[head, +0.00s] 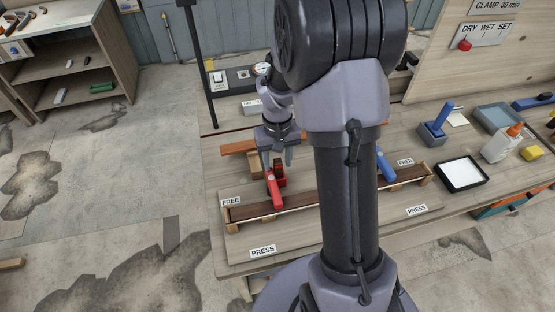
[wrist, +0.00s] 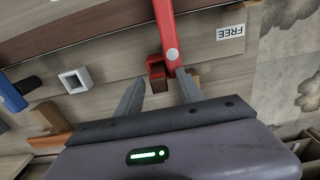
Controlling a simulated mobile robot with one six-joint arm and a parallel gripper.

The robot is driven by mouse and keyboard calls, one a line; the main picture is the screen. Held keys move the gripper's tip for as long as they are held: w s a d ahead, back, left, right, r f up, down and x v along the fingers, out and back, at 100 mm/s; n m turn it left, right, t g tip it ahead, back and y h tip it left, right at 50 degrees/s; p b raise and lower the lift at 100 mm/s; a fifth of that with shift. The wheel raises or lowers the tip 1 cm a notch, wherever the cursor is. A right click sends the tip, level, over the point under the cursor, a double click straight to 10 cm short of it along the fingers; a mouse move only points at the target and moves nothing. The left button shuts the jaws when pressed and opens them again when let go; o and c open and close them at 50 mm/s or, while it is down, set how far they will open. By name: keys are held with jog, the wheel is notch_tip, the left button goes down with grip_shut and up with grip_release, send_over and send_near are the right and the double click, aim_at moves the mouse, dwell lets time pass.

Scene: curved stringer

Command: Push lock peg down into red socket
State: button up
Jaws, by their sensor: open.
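A red lever (head: 274,190) lies across the dark curved strip near its left end; it also shows in the wrist view (wrist: 166,32). A small dark-red block (wrist: 157,70), which looks like the red socket, sits beside the lever's near end; it shows in the head view (head: 281,176). My gripper (head: 277,161) points down just above it. In the wrist view my gripper (wrist: 160,84) is open, its two fingers apart with the red block and lever end beyond the gap. I cannot make out a separate lock peg.
A blue lever (head: 386,166) lies across the dark strip (head: 310,196) further right. A white square ring (wrist: 75,80) and a wooden piece (wrist: 48,122) lie on the bench. My arm hides the strip's middle.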

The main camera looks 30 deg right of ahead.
notch_tip(320, 180, up, 17)
jog(key=p, duration=0.6)
jog(key=shift+r, duration=0.2)
